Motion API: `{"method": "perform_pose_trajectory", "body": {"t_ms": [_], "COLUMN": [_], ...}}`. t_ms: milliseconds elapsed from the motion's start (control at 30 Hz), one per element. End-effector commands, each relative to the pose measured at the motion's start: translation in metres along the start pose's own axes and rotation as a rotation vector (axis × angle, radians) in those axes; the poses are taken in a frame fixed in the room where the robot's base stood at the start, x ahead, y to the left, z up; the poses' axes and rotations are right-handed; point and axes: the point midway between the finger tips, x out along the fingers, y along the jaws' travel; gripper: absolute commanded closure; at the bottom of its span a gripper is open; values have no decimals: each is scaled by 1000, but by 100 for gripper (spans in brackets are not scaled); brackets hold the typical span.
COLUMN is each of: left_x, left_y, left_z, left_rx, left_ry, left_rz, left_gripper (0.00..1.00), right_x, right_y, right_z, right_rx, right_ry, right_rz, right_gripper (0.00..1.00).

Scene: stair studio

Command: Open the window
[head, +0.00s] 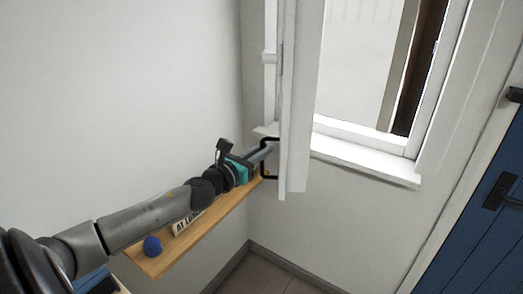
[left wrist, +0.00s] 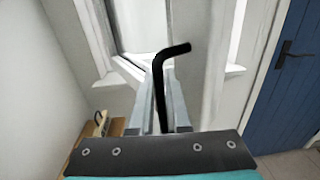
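The window sash (head: 302,100) is a white panel swung inward, seen nearly edge-on, leaving the window opening (head: 360,60) uncovered. A black bar handle (head: 263,172) is fixed to the sash; it also shows in the left wrist view (left wrist: 159,85). My left gripper (head: 268,149) is at the handle. In the left wrist view my left gripper's fingers (left wrist: 160,100) are close together on both sides of the handle bar and appear shut on it. My right gripper is in neither view.
A wooden shelf (head: 150,261) runs along the left wall below my left arm, with a blue ball (head: 152,246) and a lettered block (head: 187,222) on it. A white sill (head: 365,160) juts out under the opening. A blue door (head: 490,235) is at the right.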

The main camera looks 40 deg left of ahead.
Motion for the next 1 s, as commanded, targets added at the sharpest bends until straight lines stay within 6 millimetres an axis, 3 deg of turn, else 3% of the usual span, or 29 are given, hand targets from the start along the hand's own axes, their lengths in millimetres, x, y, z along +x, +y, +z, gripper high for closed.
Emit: {"method": "perform_pose_trajectory", "body": {"t_ms": [33, 267, 667, 1000], "left_x": [1, 1, -4, -35], "left_y": [3, 2, 1, 0], "left_z": [4, 2, 0, -1], "left_rx": [1, 1, 1, -1], "left_ry": [-7, -4, -2, 1], "left_rz": [8, 4, 2, 1], "left_gripper": [82, 56, 55, 55], "right_x": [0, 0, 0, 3], "right_y": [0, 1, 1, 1], "right_z": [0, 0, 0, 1], "right_rx": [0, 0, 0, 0], "right_ry": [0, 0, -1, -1], "right_rz": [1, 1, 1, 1], "right_gripper": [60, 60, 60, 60]}}
